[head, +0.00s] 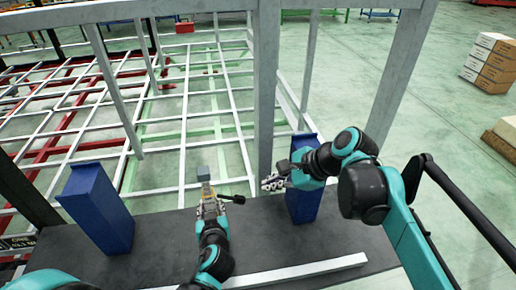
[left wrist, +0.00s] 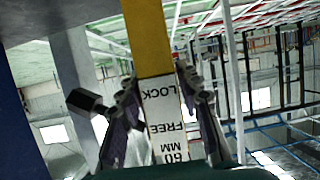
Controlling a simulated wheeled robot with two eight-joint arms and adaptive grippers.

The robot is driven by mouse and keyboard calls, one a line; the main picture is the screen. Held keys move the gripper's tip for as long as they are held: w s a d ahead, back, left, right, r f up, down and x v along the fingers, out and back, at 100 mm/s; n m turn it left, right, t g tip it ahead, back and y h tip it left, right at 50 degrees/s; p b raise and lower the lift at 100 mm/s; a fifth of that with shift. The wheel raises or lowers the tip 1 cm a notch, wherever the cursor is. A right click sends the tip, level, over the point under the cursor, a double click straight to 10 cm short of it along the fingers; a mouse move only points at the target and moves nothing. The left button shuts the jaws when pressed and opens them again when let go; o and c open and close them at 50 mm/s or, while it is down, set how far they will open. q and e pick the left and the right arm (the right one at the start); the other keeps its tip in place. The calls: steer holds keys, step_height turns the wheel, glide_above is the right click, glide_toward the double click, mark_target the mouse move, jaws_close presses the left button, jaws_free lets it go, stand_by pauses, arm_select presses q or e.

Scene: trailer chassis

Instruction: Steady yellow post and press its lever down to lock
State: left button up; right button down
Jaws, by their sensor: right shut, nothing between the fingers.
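The yellow post (head: 207,189) stands at the edge of the dark bench, with a grey block on top. In the left wrist view the yellow post (left wrist: 148,38) carries a white label reading LOCK, FREE and 60 MM. My left gripper (head: 209,207) has its fingers closed against both sides of the post. The lever (head: 234,199) with a black knob sticks out to the right of the post; its knob (left wrist: 85,101) shows left of the fingers in the wrist view. My right gripper (head: 271,183) is shut and empty, to the right of the lever and apart from it.
Blue blocks stand on the dark bench (head: 165,228), one at left (head: 97,208) and one (head: 303,203) behind my right wrist. A grey upright (head: 264,95) rises behind the right gripper. A pale bar (head: 295,272) lies on the bench front. The grey chassis grid spreads behind.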

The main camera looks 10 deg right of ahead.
arm_select(q)
steer(key=o, duration=0.4)
steer(key=shift+p+v, duration=1.35)
steer(key=shift+v, duration=2.65)
steer(key=o, duration=0.5)
steer(key=shift+o, duration=0.2)
steer(key=v, duration=1.2)
steer(key=shift+d, duration=0.1)
